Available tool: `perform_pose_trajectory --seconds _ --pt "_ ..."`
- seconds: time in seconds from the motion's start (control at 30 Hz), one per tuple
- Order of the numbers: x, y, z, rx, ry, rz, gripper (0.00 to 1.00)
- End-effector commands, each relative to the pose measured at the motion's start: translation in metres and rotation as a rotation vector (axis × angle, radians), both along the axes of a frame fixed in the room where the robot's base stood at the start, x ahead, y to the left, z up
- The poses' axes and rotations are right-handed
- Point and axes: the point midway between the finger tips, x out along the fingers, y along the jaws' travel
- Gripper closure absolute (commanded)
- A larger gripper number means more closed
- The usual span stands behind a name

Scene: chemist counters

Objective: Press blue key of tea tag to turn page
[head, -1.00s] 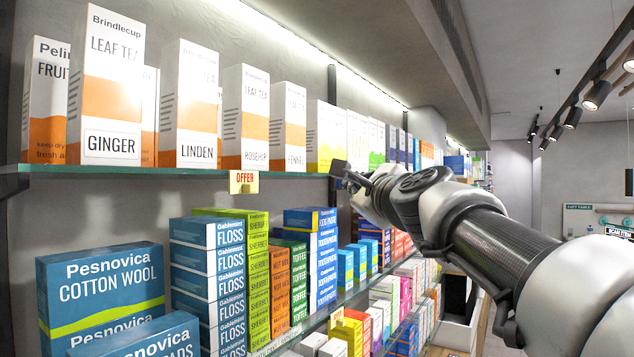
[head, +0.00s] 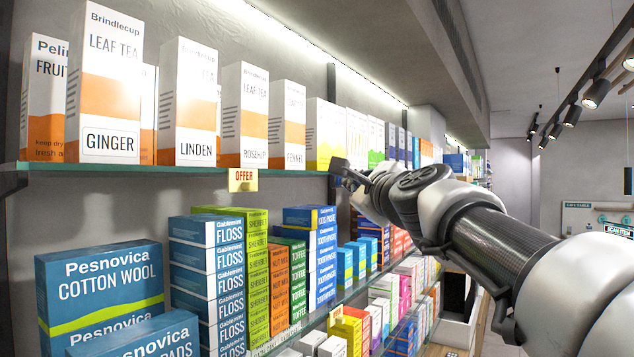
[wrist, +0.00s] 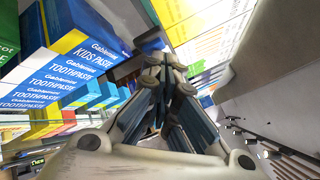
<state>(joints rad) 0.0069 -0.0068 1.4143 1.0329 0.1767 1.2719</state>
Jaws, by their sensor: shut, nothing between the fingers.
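Tall white-and-orange leaf tea boxes, such as the GINGER box (head: 105,85) and the LINDEN box (head: 188,105), stand on the upper shelf (head: 120,169). A yellow OFFER tag (head: 243,180) hangs on that shelf's front edge. My gripper (head: 340,168) is shut and empty at the shelf edge, to the right of the OFFER tag and in front of a white box with a yellow-green base. The wrist view shows its closed fingers (wrist: 166,62) pointing toward the shelf. I cannot make out the tea tag or its blue key. Whether the fingertips touch anything is unclear.
A sloping overhang (head: 400,40) is above. Open room lies to the right.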

Motion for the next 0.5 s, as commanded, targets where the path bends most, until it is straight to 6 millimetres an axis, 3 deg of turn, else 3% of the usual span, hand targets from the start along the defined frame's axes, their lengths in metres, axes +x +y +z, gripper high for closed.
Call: perform_pose_trajectory --seconds 0.5 --pt "-0.0073 -0.0096 -0.0003 0.0 0.0 0.0 1.0"
